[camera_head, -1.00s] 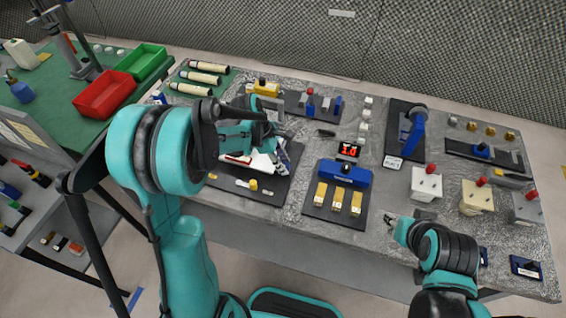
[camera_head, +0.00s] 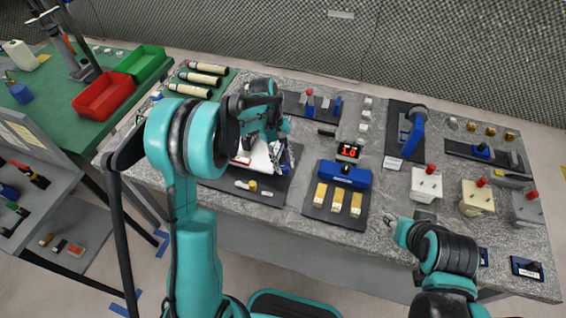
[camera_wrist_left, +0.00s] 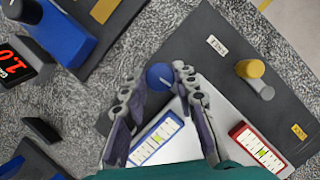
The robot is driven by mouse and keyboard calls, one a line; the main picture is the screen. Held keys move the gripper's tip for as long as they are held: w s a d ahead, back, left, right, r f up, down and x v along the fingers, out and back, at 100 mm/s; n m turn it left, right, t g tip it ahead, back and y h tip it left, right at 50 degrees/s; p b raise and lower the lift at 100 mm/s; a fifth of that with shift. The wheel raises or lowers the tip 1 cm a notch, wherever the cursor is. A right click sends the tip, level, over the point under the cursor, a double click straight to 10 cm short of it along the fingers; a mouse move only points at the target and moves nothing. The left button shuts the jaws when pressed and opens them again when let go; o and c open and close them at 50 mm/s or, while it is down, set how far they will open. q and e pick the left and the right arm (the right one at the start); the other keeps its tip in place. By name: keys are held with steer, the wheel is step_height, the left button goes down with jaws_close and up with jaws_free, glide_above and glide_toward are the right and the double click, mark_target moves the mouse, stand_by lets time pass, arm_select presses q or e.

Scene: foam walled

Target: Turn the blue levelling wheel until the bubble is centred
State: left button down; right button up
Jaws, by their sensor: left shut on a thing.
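The blue levelling wheel (camera_wrist_left: 158,77) shows in the left wrist view between the fingertips of my left gripper (camera_wrist_left: 165,72), which is shut on it. Below it, on a white plate (camera_wrist_left: 190,150), lies a blue-framed level vial (camera_wrist_left: 156,139) with a yellow-green patch near its middle. The exact bubble position is too small to tell. A red-framed vial (camera_wrist_left: 259,149) and a yellow wheel (camera_wrist_left: 250,68) are to the right. In the head view my left gripper (camera_head: 282,153) hides the blue wheel. My right gripper (camera_head: 394,222) is over the table's front edge; its fingers are unclear.
The dark base board (camera_head: 263,186) carries the device. A blue block with yellow pieces (camera_head: 344,174) stands right of it, and a red display (camera_head: 349,150) behind that. White and cream boxes with red knobs (camera_head: 426,184) stand farther right. Red and green bins (camera_head: 105,95) are at left.

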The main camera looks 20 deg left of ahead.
arm_select(q)
steer(key=shift+m+g+y, duration=0.3)
steer(key=shift+m, duration=0.8)
steer(key=c, duration=1.2)
jaws_free()
steer(key=shift+d, duration=0.1)
steer(key=shift+w+r, duration=0.1)
steer(key=shift+v, duration=3.95)
